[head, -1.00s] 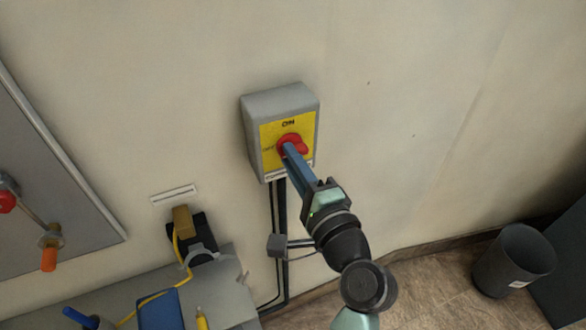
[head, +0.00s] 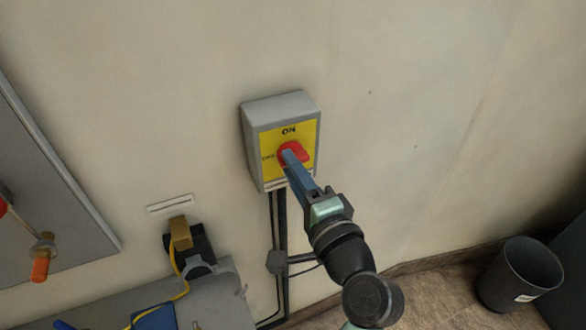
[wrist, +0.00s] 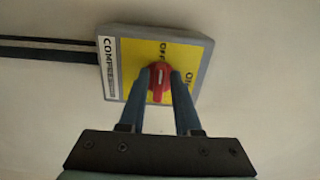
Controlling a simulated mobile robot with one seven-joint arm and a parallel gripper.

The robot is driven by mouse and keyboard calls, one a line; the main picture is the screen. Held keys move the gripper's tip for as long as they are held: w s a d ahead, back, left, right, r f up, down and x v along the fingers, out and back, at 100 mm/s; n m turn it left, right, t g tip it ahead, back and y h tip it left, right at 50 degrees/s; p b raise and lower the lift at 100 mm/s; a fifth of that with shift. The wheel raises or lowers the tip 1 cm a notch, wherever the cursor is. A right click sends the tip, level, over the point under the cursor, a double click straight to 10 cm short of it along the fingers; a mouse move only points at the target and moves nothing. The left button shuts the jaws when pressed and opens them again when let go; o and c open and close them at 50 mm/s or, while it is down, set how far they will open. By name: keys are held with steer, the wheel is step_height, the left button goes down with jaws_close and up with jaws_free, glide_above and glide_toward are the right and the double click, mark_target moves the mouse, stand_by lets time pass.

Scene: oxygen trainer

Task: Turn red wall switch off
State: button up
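The red wall switch (head: 301,154) is a rotary knob on a yellow plate, on the front of a grey box (head: 280,104) on the wall. ON is printed above the knob and OFF to its left in the head view. In the wrist view the red knob (wrist: 158,88) stands upright in the picture, its handle in line with the OFF lettering; ON is at the right. My gripper (wrist: 159,76) has one blue finger on each side of the knob, close against it, and looks shut on it.
Dark cables (head: 278,220) run down from the box to a small junction box (head: 277,262). A black socket with a brown plug (head: 180,233) and yellow cord is at lower left. A grey panel (head: 50,180) hangs at far left. A bin (head: 520,275) stands at right.

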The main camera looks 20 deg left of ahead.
steer(key=shift+o, duration=0.8)
steer(key=b+v, duration=0.3)
steer(key=v, duration=1)
